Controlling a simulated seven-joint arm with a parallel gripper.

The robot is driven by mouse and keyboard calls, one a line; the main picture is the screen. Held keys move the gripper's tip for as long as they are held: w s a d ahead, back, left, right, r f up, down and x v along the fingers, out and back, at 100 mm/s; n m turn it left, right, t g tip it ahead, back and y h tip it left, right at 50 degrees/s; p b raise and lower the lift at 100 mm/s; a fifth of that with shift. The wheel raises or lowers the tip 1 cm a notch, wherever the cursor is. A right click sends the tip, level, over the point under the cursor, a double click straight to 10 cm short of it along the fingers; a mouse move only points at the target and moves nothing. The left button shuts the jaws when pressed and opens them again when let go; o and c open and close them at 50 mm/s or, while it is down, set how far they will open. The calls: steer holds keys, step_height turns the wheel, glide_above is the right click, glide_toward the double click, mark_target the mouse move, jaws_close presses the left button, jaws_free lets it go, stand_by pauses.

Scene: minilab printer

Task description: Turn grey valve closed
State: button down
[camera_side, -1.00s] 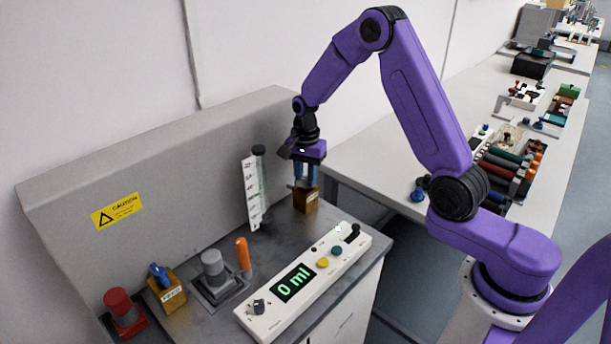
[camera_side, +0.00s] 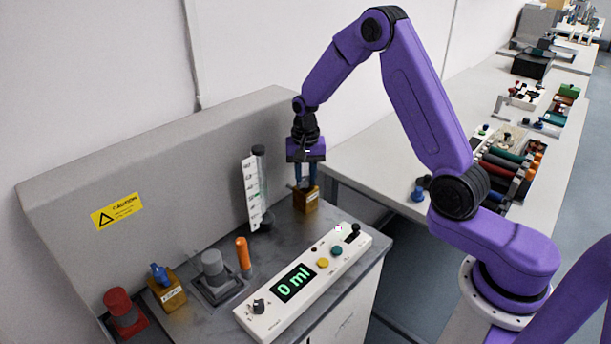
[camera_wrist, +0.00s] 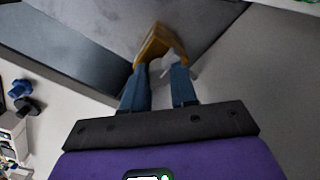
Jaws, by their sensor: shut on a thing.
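The grey valve has a gold block body (camera_side: 306,200) that stands at the back right corner of the metal worktop, beside the graduated cylinder. In the wrist view its gold body (camera_wrist: 157,45) shows just beyond my fingertips, with a bit of its grey handle (camera_wrist: 167,63) between them. My gripper (camera_side: 305,184) points down over the block, its blue fingers at the valve's top. It also shows in the wrist view (camera_wrist: 160,72), shut on the grey handle. The fingers hide most of the handle.
A blue-handled gold valve (camera_side: 167,287) and a red knob (camera_side: 122,308) stand at the left. The graduated cylinder (camera_side: 257,195) is close left of my gripper. A white control panel (camera_side: 303,283) reading 0 ml lies in front. A grey back wall rises behind.

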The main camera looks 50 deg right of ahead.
mark_target(305, 178)
steer(key=c, duration=0.9)
jaws_free()
step_height(305, 178, up, 18)
steer(key=shift+f, duration=0.25)
steer(key=s+a+f+n, duration=0.1)
steer(key=s+a+n, duration=0.95)
steer(key=s, duration=0.25)
steer(key=s+f+n, duration=0.1)
steer(key=s+n, duration=0.2)
steer(key=s, duration=0.4)
steer(key=s+d+f+n, duration=0.1)
steer(key=s+f+n, duration=0.1)
steer(key=s+n, duration=0.2)
steer(key=s+d+f+n, duration=0.1)
steer(key=s+n, duration=0.3)
steer(key=s, duration=0.6)
steer(key=shift+s+d+f, duration=0.1)
steer(key=shift+s+f, duration=0.05)
steer(key=shift+s, duration=0.2)
